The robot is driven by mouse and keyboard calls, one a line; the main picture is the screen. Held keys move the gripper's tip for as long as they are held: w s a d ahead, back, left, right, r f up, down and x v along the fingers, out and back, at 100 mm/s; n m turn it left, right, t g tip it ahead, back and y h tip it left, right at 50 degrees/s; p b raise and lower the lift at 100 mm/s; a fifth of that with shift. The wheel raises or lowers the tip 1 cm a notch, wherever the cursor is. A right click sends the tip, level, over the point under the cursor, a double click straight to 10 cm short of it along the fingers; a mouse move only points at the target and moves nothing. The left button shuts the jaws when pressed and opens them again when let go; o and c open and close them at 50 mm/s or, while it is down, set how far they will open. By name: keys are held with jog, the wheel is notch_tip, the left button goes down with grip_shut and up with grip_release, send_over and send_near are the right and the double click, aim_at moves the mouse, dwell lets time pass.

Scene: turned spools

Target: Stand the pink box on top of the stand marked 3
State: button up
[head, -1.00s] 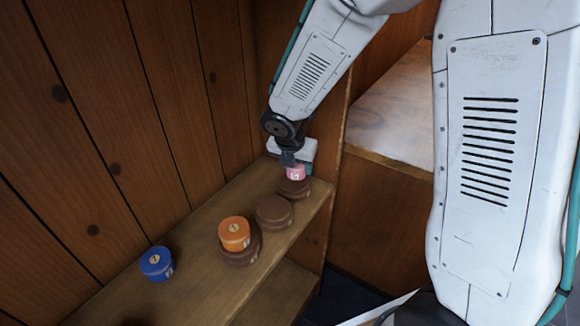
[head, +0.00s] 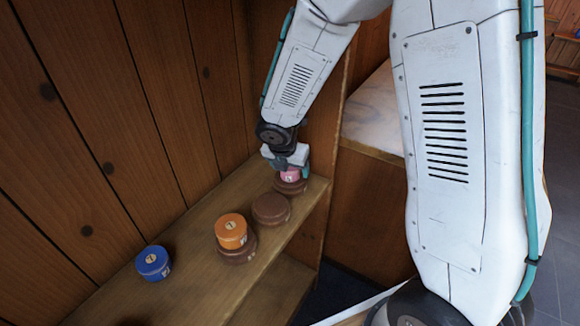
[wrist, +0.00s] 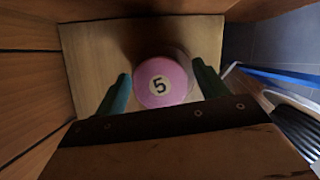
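The pink box (head: 289,176) is a short round box at the right end of the shelf, seen on top of a brown round stand (head: 291,187). In the wrist view the pink box (wrist: 161,82) shows a 5 on its lid. My gripper (head: 292,167) is over it, pointing down. In the wrist view its two teal fingers (wrist: 160,73) stand either side of the box, with a narrow gap at each side, so it looks open. The stands' numbers cannot be read, so I cannot tell which is marked 3.
A bare brown stand (head: 271,208) is in the middle of the shelf (head: 197,262). An orange box (head: 231,231) sits on another brown stand (head: 237,252). A blue box (head: 153,262) is at the left. A plank wall (head: 120,120) rises behind.

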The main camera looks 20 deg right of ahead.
jog(key=v, duration=1.2)
jog(key=s+d+r+m, duration=0.4)
jog(key=s+r+m, duration=0.2)
jog(key=m, duration=0.1)
jog(key=s+d+r+m+g+y, duration=0.1)
jog(key=s+r+m, duration=0.1)
jog(key=s+m, duration=0.8)
jog(key=s+d+r+m+g+y, duration=0.1)
jog(key=s+r+m+y, duration=0.1)
jog(key=s+m, duration=0.8)
jog(key=shift+s+d+r, duration=0.2)
jog(key=shift+s+r, duration=0.15)
jog(key=shift+r, duration=0.35)
